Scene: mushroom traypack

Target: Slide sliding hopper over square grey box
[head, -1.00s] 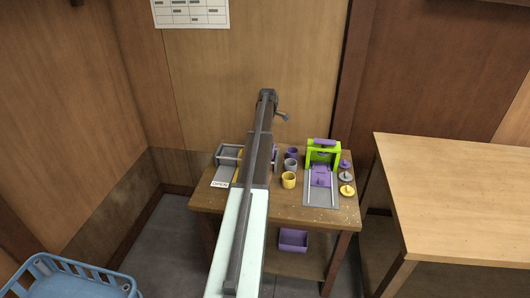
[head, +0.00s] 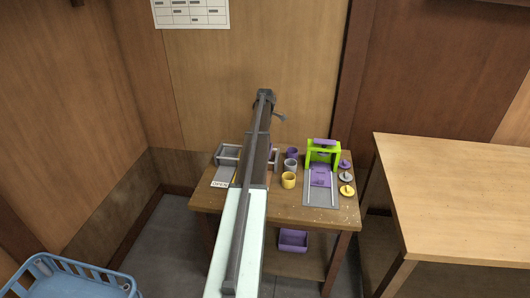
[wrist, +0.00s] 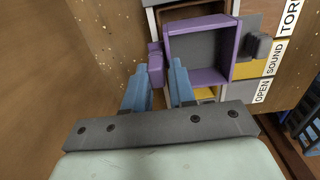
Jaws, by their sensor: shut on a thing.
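The sliding hopper (wrist: 233,60) is a purple square open frame in the wrist view. A dark grey surface shows inside it, and I cannot tell whether this is the square grey box or the hopper's own floor. My gripper (wrist: 162,70) has blue fingers closed about the purple tab at the hopper's left side. In the head view my arm hides the gripper and most of the hopper. A grey open-topped frame (head: 226,148) stands at the table's left, by the OPEN label; I cannot tell if it is the square grey box.
Grey, purple and yellow cups (head: 289,181) stand right of my arm. A green and purple press (head: 322,148) and several knobbed discs (head: 346,190) are farther right. A small grey block (wrist: 258,47) sits beside the hopper. A larger table (head: 460,190) is at right.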

